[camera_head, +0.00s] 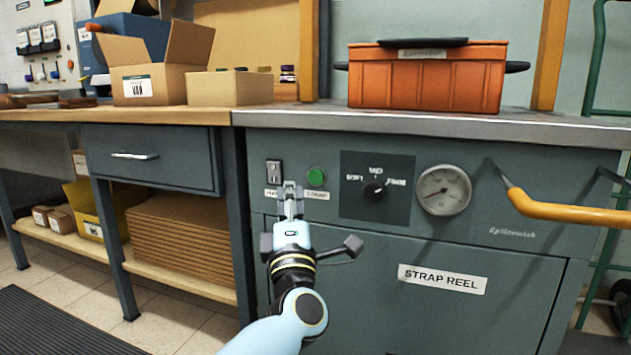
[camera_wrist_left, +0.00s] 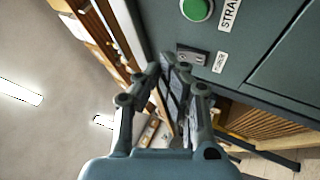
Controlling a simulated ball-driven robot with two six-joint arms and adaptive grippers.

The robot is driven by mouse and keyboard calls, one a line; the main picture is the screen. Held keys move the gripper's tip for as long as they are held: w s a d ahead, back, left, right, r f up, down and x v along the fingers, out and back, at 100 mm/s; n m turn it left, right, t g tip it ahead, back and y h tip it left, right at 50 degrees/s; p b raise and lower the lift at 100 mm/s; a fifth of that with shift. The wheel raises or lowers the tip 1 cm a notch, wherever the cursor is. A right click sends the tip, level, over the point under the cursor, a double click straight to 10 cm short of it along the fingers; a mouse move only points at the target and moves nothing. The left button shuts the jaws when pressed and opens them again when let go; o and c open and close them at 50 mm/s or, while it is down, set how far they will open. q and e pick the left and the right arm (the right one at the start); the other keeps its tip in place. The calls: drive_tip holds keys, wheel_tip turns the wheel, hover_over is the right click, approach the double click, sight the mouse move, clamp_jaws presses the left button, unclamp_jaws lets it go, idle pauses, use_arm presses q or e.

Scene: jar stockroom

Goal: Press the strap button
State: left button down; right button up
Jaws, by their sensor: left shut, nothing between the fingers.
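The round green strap button (camera_head: 316,177) sits on the grey-green machine front, above a white label ending in "STRAP" (camera_head: 317,195). In the left wrist view the button (camera_wrist_left: 197,9) is at the top, cut by the frame edge. My left gripper (camera_head: 290,188) is shut and empty. Its tips are in front of the panel, left of and slightly below the button in the head view, not over it. In the left wrist view the gripper (camera_wrist_left: 176,68) shows below the button. I cannot tell its gap to the panel. My right gripper is not in view.
A switch (camera_head: 274,172) is left of the button, its label partly hidden by my gripper. A dial (camera_head: 374,191), a gauge (camera_head: 444,190) and a yellow handle (camera_head: 565,210) are to the right. An orange crate (camera_head: 428,80) stands on top; cardboard boxes (camera_head: 152,84) stand on the left bench.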

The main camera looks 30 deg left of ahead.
sight(316, 177)
use_arm(q)
drive_tip(key=shift+w+a+b, duration=0.2)
drive_tip(key=shift+w+a, duration=0.05)
drive_tip(key=shift+w, duration=0.7)
drive_tip(key=shift+w+a+b, duration=0.2)
drive_tip(key=shift+w, duration=0.75)
drive_tip(key=shift+w+a+b, duration=0.2)
drive_tip(key=shift+w+a, duration=0.05)
drive_tip(key=shift+w, duration=0.7)
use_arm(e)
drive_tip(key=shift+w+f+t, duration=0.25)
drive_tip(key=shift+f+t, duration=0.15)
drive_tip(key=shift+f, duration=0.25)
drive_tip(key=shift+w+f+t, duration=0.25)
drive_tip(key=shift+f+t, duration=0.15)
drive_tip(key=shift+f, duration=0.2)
use_arm(q)
drive_tip(key=shift+w, duration=0.15)
drive_tip(key=shift+w+a, duration=0.1)
drive_tip(key=shift+w, duration=0.15)
drive_tip(key=shift+w+a, duration=0.1)
drive_tip(key=shift+w, duration=0.35)
drive_tip(key=shift+s, duration=0.1)
drive_tip(key=shift+s+r+p, duration=0.1)
drive_tip(key=shift+s+p, duration=0.2)
drive_tip(key=shift+s, duration=0.25)
drive_tip(key=shift+s+d, duration=0.2)
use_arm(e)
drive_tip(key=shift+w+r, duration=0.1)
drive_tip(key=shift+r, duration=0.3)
